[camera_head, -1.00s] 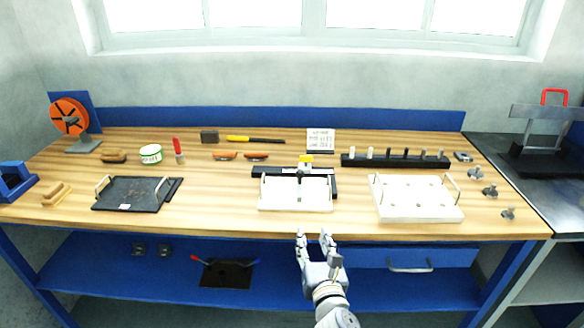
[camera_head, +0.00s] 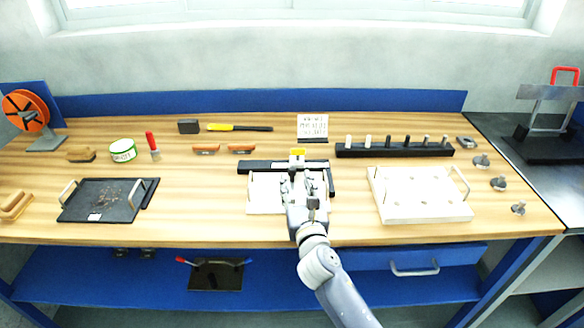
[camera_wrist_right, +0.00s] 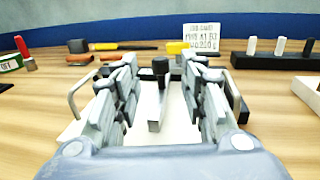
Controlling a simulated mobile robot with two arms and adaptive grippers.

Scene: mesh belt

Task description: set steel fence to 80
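In the right wrist view, a grey steel fence (camera_wrist_right: 156,112) stands up from the board, topped by a black knob (camera_wrist_right: 160,66). My right gripper (camera_head: 299,180) is over the board, fingers pointing toward the rail. In the wrist view its fingers (camera_wrist_right: 160,85) are apart, with knob and fence showing between them, not gripped. The gripper hides most of the fence in the head view. My left gripper is not in view.
A printed card (camera_head: 312,126) stands behind the fixture. A white board with handles (camera_head: 420,197) is to the right, below a black peg rack (camera_head: 395,150). A dark tray (camera_head: 105,200) lies left. Bare wood lies between the fixture and these.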

